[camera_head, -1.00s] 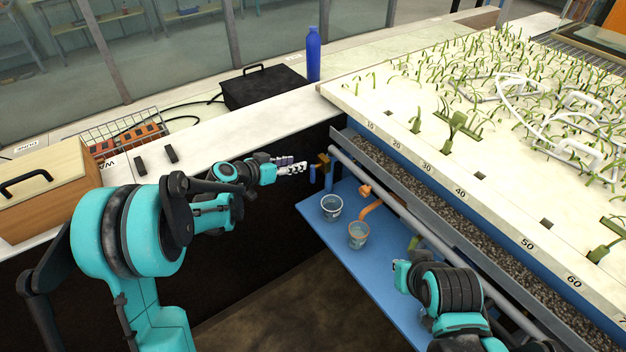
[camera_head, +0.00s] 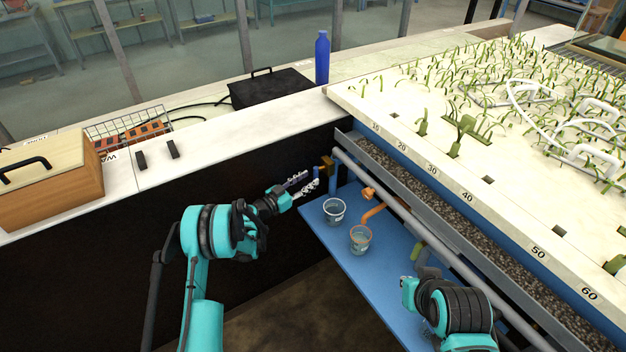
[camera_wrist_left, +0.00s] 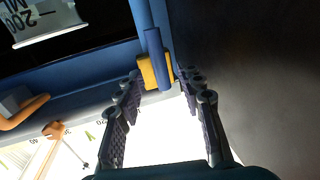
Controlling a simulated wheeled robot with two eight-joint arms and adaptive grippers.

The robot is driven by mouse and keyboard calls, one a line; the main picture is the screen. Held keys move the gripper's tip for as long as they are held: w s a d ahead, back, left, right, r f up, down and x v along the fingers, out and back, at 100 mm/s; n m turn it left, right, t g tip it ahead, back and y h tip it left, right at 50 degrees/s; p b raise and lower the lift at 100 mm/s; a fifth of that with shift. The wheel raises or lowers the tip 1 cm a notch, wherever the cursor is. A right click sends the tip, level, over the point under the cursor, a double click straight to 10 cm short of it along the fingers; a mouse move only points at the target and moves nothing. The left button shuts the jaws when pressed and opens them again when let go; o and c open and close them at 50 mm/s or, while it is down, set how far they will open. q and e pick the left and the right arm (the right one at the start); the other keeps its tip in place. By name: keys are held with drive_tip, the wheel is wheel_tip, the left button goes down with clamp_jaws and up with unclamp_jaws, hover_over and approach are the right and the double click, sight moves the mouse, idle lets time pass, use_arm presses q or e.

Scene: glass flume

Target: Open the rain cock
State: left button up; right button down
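A cock with a brass-yellow body (camera_head: 326,163) and a blue lever (camera_head: 333,180) hangs near the left end of the grey pipe. No label on it is readable. My left gripper (camera_head: 308,184) is just left of this lever. In the left wrist view the yellow body (camera_wrist_left: 156,73) and blue lever (camera_wrist_left: 153,45) show at the tips of my open left fingers (camera_wrist_left: 162,82), roughly between them. I cannot tell whether they touch. An orange cock (camera_head: 370,194) and a green one (camera_head: 420,254) sit farther along. My right gripper (camera_head: 408,291) is by the green one, its fingers mostly hidden.
Two clear cups, one (camera_head: 334,211) with a white rim and one (camera_head: 360,239) with an orange rim, stand on the blue shelf (camera_head: 335,247). The grey pipe (camera_head: 400,213) and gravel channel (camera_head: 440,205) run above. A blue bottle (camera_head: 322,57) stands on the counter behind.

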use_arm(q)
drive_tip(key=shift+b+x, duration=0.3)
drive_tip(key=shift+x, duration=1.2)
clamp_jaws()
drive_tip(key=shift+n, duration=0.4)
drive_tip(key=n, duration=0.2)
drive_tip(key=n+g, duration=0.1)
drive_tip(key=n, duration=0.1)
drive_tip(key=shift+s+d+r, duration=0.25)
drive_tip(key=shift+s, duration=0.1)
drive_tip(key=n, duration=0.3)
drive_tip(key=n+g, duration=0.1)
drive_tip(key=shift+s+d+r+n, duration=0.2)
drive_tip(key=shift+r+n, duration=0.1)
drive_tip(key=shift+n, duration=0.1)
